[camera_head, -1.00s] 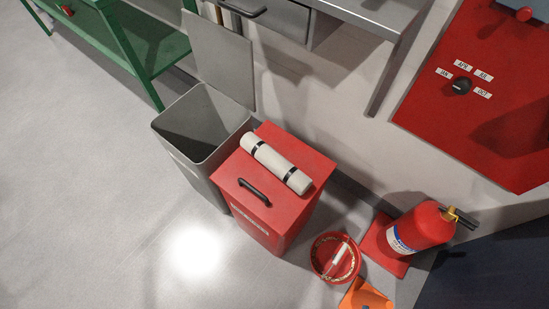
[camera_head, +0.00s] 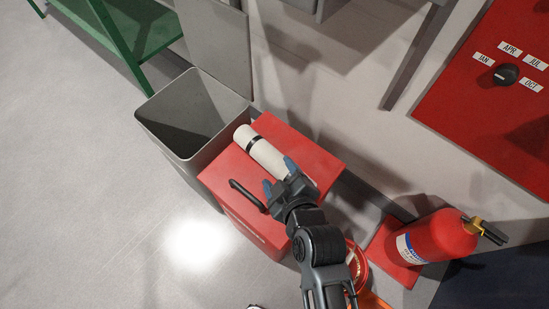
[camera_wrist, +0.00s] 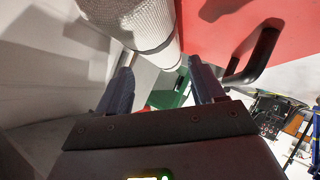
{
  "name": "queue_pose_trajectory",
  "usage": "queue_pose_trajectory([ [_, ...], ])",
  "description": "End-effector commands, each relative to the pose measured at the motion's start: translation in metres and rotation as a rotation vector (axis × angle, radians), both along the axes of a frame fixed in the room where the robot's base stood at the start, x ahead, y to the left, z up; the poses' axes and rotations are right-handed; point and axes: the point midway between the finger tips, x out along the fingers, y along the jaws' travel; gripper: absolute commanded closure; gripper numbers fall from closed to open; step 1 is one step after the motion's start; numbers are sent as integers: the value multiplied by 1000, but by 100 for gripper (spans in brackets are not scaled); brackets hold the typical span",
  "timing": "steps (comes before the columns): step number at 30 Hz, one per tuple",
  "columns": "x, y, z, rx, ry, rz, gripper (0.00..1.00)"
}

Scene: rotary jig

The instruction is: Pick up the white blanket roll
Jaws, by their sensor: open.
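The white blanket roll (camera_head: 262,154) lies on the lid of a red bin (camera_head: 310,150), with a dark strap near its upper left end. My gripper (camera_head: 279,177) is over the lid at the roll's lower right part and hides that end and its strap. Its blue-tipped fingers are apart with nothing between them. In the wrist view the roll (camera_wrist: 135,20) is at the top, just beyond the open fingers of my gripper (camera_wrist: 160,85). I cannot tell whether a finger touches the roll.
The lid's black handle (camera_head: 247,194) is close to my gripper's left. An open grey bin (camera_head: 150,115) stands to the left of the red bin. A red fire extinguisher (camera_head: 437,237) and a partly hidden red bucket (camera_head: 358,265) are to the right. A wall rises behind.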

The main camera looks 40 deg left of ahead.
Motion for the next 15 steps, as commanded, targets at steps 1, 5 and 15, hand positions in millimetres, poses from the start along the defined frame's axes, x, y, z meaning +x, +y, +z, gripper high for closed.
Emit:
queue_pose_trajectory([
  [1, 3, 4, -3, 1, 0, 1, 32],
  [5, 9, 13, -9, 0, 0, 0, 32],
  [15, 27, 41, -30, 1, 0, -1, 32],
])
